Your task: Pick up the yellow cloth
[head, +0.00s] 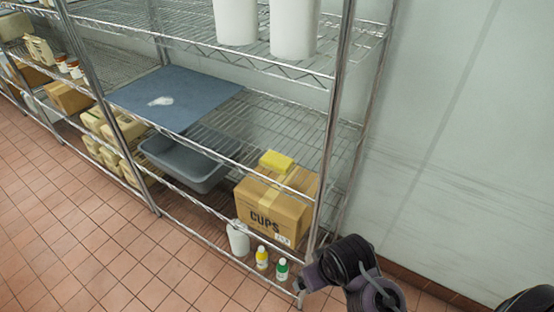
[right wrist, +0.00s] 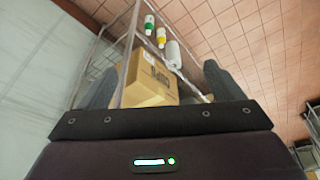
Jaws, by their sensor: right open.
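The yellow cloth (head: 277,160) is a small folded pad that appears to lie on top of the cardboard CUPS box (head: 272,210), behind the front rail of the rack's middle shelf. In the right wrist view the box (right wrist: 148,78) appears upside down between my fingers, some way beyond them. I cannot make out the cloth clearly there. My right gripper (right wrist: 160,86) is open with nothing between its fingers. In the head view, my right arm is at the lower right, beside the rack's front corner post. My left gripper is not in view.
The wire rack's post (head: 333,110) and shelf rails stand around the box. A blue mat (head: 200,92), a grey tub (head: 190,170), a white container (head: 238,238), yellow-labelled bottle (head: 262,257) and green-capped bottle (head: 282,269) are nearby. Tiled floor (head: 80,220) in front is clear.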

